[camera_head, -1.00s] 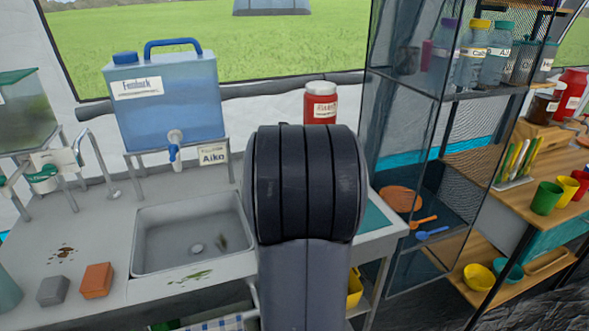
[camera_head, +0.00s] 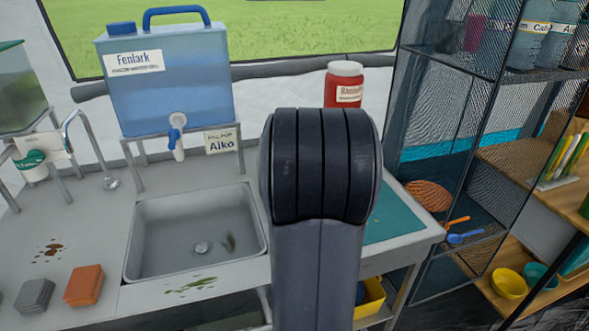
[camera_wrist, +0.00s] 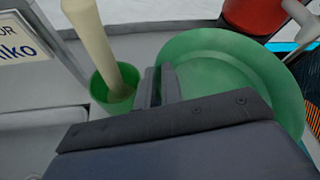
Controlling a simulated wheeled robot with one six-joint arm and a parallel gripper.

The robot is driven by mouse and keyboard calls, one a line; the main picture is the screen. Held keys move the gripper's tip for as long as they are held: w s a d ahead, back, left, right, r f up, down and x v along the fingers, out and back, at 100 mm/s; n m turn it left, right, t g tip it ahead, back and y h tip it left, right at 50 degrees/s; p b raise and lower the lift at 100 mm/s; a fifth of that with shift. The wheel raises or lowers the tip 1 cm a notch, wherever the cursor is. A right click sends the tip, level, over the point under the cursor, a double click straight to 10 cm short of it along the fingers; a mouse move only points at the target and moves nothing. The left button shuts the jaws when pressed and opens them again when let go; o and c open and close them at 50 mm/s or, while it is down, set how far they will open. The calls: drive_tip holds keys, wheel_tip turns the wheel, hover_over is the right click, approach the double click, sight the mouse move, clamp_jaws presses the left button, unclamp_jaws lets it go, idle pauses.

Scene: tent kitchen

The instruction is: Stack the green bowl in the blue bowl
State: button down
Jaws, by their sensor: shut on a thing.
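In the wrist view, my gripper (camera_wrist: 160,82) is shut on the left rim of the green bowl (camera_wrist: 235,72). The bowl's round inside faces the camera, and my gripper's body covers its lower part. In the head view my own arm hides the gripper and the green bowl. A small teal-blue bowl (camera_head: 541,276) stands low at the right edge of the head view, beside a yellow bowl (camera_head: 508,284). I cannot tell whether it is the task's blue bowl. My gripper is well apart from it.
A small green cup (camera_wrist: 113,94) with a pale upright thing in it is close left of my gripper. A sink (camera_head: 195,240), a sponge (camera_head: 84,285) and a mesh shelf (camera_head: 470,150) are around. A teal mat (camera_head: 395,217) is partly bare.

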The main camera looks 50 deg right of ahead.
drive_tip(key=shift+f+b, duration=1.55)
drive_tip(key=shift+f, duration=0.45)
drive_tip(key=shift+f+b, duration=0.45)
drive_tip(key=shift+b, duration=0.05)
drive_tip(key=shift+f, duration=0.1)
drive_tip(key=c, duration=1.8)
unclamp_jaws()
drive_tip(key=shift+c, duration=0.2)
